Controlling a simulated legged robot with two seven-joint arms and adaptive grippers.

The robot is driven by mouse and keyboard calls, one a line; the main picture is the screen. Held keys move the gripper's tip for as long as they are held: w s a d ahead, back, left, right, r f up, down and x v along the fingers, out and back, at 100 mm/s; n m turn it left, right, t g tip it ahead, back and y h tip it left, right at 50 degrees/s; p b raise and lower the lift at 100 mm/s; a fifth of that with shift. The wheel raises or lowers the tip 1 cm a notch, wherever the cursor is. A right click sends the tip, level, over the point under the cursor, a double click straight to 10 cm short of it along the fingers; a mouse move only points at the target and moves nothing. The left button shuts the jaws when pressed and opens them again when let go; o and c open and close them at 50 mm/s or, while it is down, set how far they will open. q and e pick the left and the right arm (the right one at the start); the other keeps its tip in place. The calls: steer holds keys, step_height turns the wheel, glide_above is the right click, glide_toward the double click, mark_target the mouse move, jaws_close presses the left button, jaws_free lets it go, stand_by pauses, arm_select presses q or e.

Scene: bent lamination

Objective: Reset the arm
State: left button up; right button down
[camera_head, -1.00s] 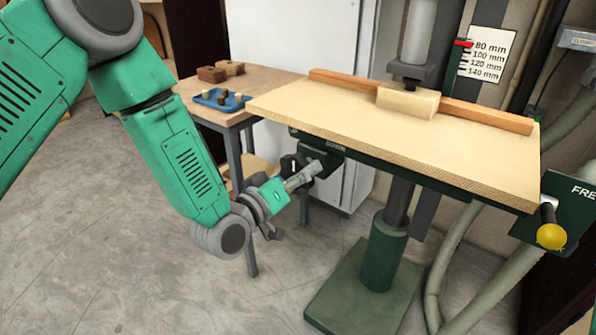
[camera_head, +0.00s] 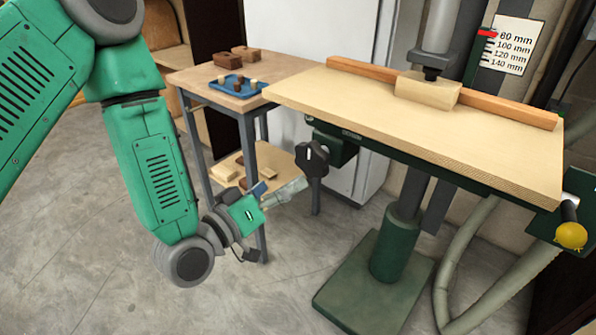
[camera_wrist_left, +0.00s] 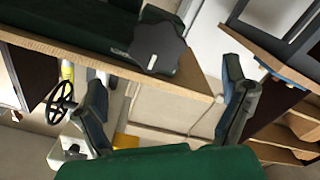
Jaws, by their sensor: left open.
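My left arm comes in from the left with its green forearm hanging down. My left gripper (camera_head: 276,190) is at the lower middle of the head view, below and left of the machine table (camera_head: 400,112). In the left wrist view the two fingers of the gripper (camera_wrist_left: 165,88) are spread wide with nothing between them. The black lobed knob (camera_head: 313,162) under the table edge is just right of the gripper and apart from it; it also shows at the top of the wrist view (camera_wrist_left: 158,46). My right gripper is not in view.
A side bench (camera_head: 195,80) behind the arm carries a blue tray (camera_head: 226,88) with small pieces and brown blocks (camera_head: 243,53). Its lower shelf holds wooden pieces. A wood block (camera_head: 428,90) sits under the press on the table. Open floor lies at the lower left.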

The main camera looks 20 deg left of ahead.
arm_select(q)
steer(key=shift+v, duration=1.1)
steer(key=s+f+m+g+y, duration=0.15)
steer(key=s+f+g, duration=0.3)
steer(key=f, duration=0.65)
steer(key=s+a+f+m+g+y, duration=0.1)
steer(key=s+a+f+g+y, duration=0.1)
steer(key=s+f+g, duration=0.4)
steer(key=s+a+f+m+g+y, duration=0.1)
steer(key=s+a+f+g+y, duration=0.1)
steer(key=s+a+f+g, duration=0.3)
steer(key=s+f+g, duration=0.1)
steer(key=s+f, duration=0.3)
steer(key=s, duration=0.5)
steer(key=shift+s+a+y, duration=0.15)
steer(key=shift+s+y, duration=0.15)
steer(key=shift+y, duration=0.05)
steer(key=shift+w+f, duration=0.1)
steer(key=shift+f, duration=0.05)
